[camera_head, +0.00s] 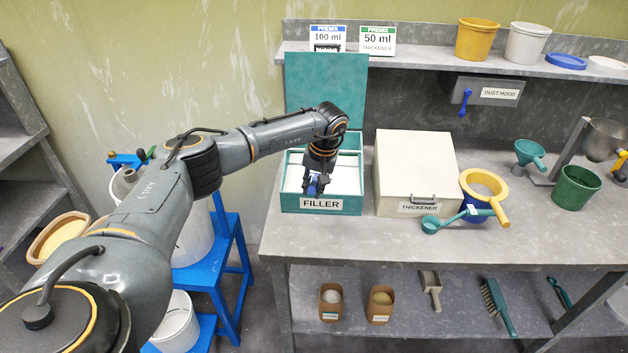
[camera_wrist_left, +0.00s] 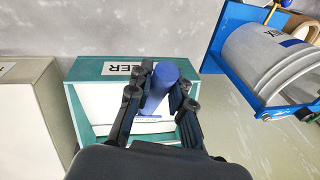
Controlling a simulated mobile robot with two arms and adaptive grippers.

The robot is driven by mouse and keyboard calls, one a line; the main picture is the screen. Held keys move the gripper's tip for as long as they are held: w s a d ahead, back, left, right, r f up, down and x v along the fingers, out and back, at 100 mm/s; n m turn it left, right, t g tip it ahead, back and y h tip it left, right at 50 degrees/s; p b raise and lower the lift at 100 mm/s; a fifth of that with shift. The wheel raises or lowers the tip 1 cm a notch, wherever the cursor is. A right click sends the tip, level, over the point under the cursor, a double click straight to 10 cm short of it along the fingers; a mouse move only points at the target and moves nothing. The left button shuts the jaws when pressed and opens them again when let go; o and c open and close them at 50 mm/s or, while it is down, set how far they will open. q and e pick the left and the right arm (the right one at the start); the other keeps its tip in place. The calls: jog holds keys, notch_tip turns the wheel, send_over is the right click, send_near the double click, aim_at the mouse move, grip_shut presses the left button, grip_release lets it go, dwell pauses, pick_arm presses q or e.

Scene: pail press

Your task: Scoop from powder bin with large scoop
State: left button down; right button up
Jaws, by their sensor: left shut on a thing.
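The powder bin labelled FILLER (camera_head: 320,206) is a teal box on the bench with its lid (camera_head: 325,80) raised behind it. White powder (camera_head: 345,180) shows inside. My left gripper (camera_head: 315,180) points down over the bin's opening. It is shut on the blue handle (camera_wrist_left: 161,85) of a scoop, seen between the fingers in the left wrist view. The scoop's bowl is mostly hidden, so I cannot tell how deep it sits or whether it holds powder. My right gripper is not in view.
A closed cream THICKENER bin (camera_head: 415,165) stands right of the filler bin. A teal scoop (camera_head: 440,222) lies before it, beside a yellow-rimmed blue container (camera_head: 484,190). A green pail (camera_head: 575,187) and funnel (camera_head: 530,153) stand further right.

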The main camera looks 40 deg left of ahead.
pick_arm(q)
jog(key=shift+s+d+f+t, duration=0.1)
jog(key=shift+s+f+t, duration=0.15)
jog(key=shift+f, duration=0.4)
jog(key=shift+s+f+t+y+b, duration=0.75)
jog(key=shift+f+t+b, duration=0.55)
jog(key=shift+f, duration=0.95)
jog(key=shift+d+r+p, duration=0.2)
jog(key=shift+r+p, duration=0.6)
jog(key=shift+r, duration=0.45)
jog(key=shift+d+r+p, duration=0.15)
jog(key=shift+r+p, duration=0.6)
jog(key=shift+r, duration=0.45)
jog(key=a+p+v, duration=0.1)
jog(key=p+v, duration=0.6)
jog(key=v, duration=0.4)
jog(key=shift+s+a+r+p, duration=0.25)
jog(key=shift+p, duration=0.15)
